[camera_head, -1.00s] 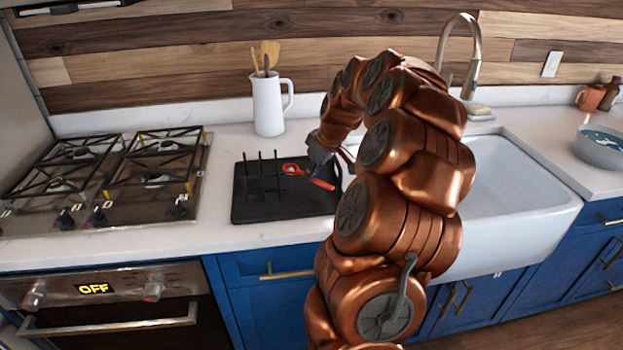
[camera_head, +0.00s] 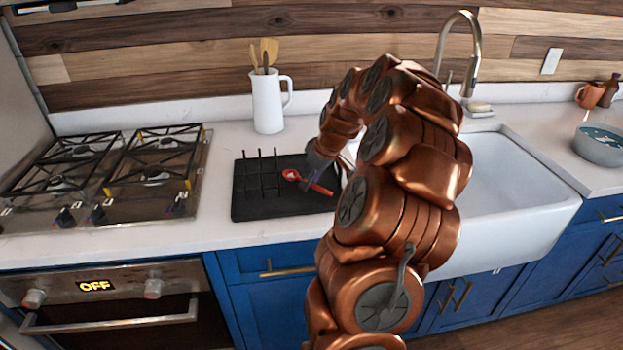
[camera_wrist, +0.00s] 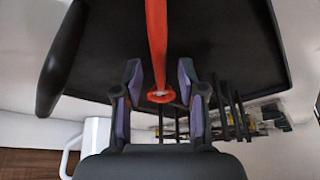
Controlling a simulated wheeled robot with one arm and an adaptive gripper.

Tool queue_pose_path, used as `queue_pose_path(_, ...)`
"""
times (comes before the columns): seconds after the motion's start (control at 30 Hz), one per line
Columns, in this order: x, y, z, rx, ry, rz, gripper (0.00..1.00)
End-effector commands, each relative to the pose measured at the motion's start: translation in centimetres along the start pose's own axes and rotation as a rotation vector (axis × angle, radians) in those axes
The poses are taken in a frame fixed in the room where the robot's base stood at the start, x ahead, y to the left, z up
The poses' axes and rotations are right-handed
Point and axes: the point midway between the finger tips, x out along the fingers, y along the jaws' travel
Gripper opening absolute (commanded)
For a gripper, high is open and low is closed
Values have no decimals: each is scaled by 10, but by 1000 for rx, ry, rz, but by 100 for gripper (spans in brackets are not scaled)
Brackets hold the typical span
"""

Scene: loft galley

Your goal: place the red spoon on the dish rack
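The red spoon (camera_head: 318,188) is over the right part of the black dish rack (camera_head: 262,209), its round end (camera_head: 291,174) toward the rack's upright prongs. It appears to rest on the rack's flat surface. My gripper (camera_head: 312,181) is low over the rack's right side, partly hidden by my own arm. In the wrist view the two fingers (camera_wrist: 159,75) stand apart, with the red spoon (camera_wrist: 157,45) running between them and a gap on each side. The dark rack (camera_wrist: 225,45) fills the background there.
A white pitcher (camera_head: 268,104) with wooden utensils stands behind the rack. The gas stove (camera_head: 105,175) is to the left, and the white sink (camera_head: 520,215) with its faucet (camera_head: 474,60) is to the right. The counter in front of the rack is a narrow clear strip.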

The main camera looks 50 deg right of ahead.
Motion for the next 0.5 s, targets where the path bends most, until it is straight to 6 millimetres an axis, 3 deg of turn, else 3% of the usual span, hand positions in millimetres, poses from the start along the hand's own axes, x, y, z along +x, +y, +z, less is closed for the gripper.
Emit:
queue_pose_path(0.33,-8,0,-1,0,1,1,40)
queue_pose_path(0.5,-36,1,-1,-2,4,4,40)
